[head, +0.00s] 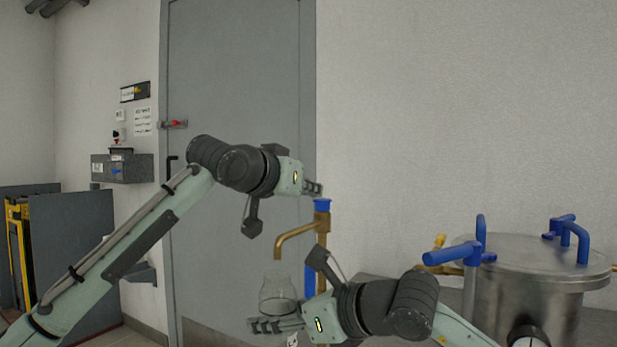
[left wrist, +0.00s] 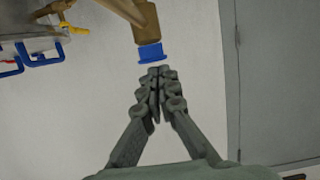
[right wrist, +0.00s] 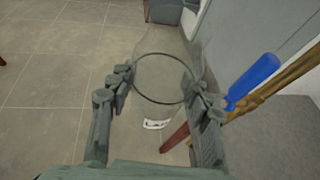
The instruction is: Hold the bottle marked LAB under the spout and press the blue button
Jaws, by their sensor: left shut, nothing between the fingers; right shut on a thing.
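A clear glass bottle (head: 278,292) is upright in my right gripper (head: 276,325), whose fingers close on it from both sides in the right wrist view (right wrist: 160,90). A small white label (right wrist: 155,124) shows there, too small to read. In the head view the bottle's mouth appears just below the outlet of the brass spout (head: 297,231); exact alignment is unclear. The blue button (head: 322,205) caps the brass pipe. My left gripper (head: 315,189) is shut and empty, its tips right by the button (left wrist: 150,53); I cannot tell whether they touch.
A steel vessel (head: 535,285) with blue handles (head: 570,236) stands at the right. A blue lever (right wrist: 252,80) lies beside the brass pipe, close to the right gripper. A grey door (head: 240,100) is behind. A grey wall box (head: 122,168) and panels (head: 72,245) are at the left.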

